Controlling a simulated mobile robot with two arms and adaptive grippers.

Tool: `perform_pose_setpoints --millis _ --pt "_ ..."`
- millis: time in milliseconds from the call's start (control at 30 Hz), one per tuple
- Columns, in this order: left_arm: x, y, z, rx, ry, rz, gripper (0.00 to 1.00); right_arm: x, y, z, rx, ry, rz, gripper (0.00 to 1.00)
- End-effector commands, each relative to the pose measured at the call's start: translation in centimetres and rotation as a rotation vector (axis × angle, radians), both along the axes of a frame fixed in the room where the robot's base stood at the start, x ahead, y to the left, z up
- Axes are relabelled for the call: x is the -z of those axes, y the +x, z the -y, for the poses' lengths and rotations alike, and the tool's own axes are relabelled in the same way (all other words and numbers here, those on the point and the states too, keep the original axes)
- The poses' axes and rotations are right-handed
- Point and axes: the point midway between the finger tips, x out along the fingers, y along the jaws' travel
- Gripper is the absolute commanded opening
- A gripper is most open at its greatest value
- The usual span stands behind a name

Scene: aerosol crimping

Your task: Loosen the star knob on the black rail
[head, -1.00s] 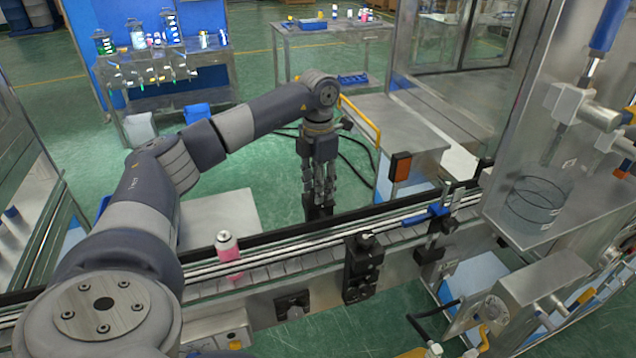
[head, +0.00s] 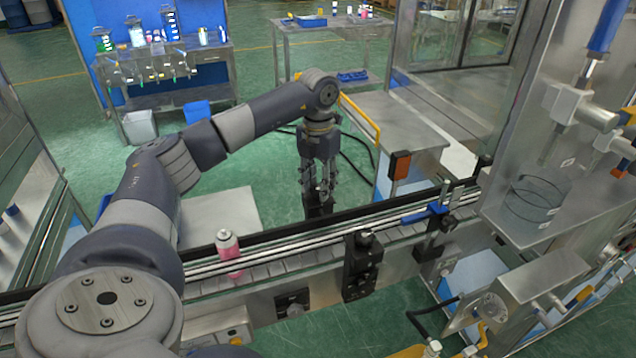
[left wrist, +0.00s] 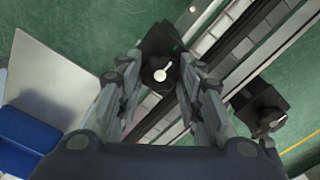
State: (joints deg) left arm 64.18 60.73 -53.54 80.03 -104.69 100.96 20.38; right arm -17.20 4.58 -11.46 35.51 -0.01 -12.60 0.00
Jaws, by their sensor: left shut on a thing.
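My left gripper (head: 318,190) points down behind the conveyor, at a black clamp block (head: 318,212) beside the black rail (head: 285,238). In the left wrist view, the fingers (left wrist: 162,80) stand on both sides of the dark star knob (left wrist: 160,74), which has a pale pin on top. The gripper is shut on this knob. Its lobes are too dark to make out, and in the head view the fingers mostly hide it. My right gripper is not in view.
A pink can with a white top (head: 228,246) stands on the conveyor to the left. Another black clamp block (head: 362,262) is on the conveyor's front side. A blue-handled clamp (head: 425,214) is to the right. A steel cabinet (head: 395,125) stands behind.

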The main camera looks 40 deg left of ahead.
Motion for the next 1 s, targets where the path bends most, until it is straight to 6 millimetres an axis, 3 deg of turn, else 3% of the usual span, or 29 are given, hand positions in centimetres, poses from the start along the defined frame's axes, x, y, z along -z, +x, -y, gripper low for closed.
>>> perform_pose_setpoints --millis 167,200,267,667,767,1000 --pt "-0.2 0.1 -0.1 -0.001 0.001 0.007 0.10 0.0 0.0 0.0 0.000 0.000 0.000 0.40" --pt "-0.2 0.1 -0.1 0.000 0.001 0.007 0.43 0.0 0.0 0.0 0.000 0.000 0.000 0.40" --pt "-0.2 0.1 -0.1 0.000 0.001 0.006 0.55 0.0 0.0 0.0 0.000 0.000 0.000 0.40" --pt "-0.5 0.1 0.0 0.001 0.000 0.003 0.55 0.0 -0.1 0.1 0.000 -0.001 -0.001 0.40" --pt "-1.7 0.2 0.0 0.001 0.000 0.007 0.55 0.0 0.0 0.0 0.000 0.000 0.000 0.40" --pt "-7.0 0.2 0.0 0.001 0.000 0.008 0.55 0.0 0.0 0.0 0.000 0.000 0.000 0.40"
